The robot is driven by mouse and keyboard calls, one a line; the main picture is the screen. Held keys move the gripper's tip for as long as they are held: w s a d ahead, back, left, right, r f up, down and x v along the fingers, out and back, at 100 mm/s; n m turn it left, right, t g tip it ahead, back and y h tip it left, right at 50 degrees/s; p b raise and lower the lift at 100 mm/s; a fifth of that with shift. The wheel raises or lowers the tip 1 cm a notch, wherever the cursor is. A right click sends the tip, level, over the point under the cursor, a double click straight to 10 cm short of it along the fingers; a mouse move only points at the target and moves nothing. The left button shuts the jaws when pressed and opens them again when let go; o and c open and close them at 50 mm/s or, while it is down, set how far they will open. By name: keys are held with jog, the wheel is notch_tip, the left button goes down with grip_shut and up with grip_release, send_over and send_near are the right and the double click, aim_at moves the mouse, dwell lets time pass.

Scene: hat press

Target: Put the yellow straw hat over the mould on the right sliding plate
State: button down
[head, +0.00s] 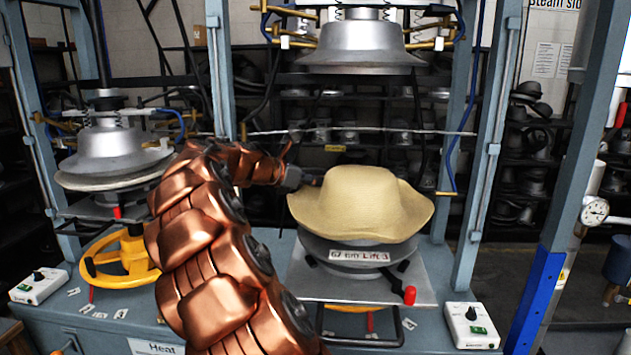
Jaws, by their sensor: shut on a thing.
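The yellow straw hat (362,203) is in the middle right of the head view, crown up and slightly tilted. It is above the round grey mould (330,249) on the right sliding plate (415,282). The hat hides the mould's top, so I cannot tell whether the hat rests on it or hangs just above. My gripper (306,182) is at the left edge of the hat's brim and is shut on it. The fingertips are small and partly hidden.
An upper metal press head (360,46) hangs over the hat. Blue-grey posts (487,150) stand on both sides. A left press (112,155) with a yellow handwheel (122,258) stands beyond my arm. A control box (472,325) sits at the right front. Shelves of hat forms are behind.

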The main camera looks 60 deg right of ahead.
jog(key=shift+f+p, duration=0.25)
jog(key=shift+p, duration=0.15)
dwell(0.3)
jog(key=c, duration=1.2)
grip_release()
jog(key=shift+o, duration=0.2)
jog(key=v, duration=1.2)
jog(key=shift+r, duration=0.1)
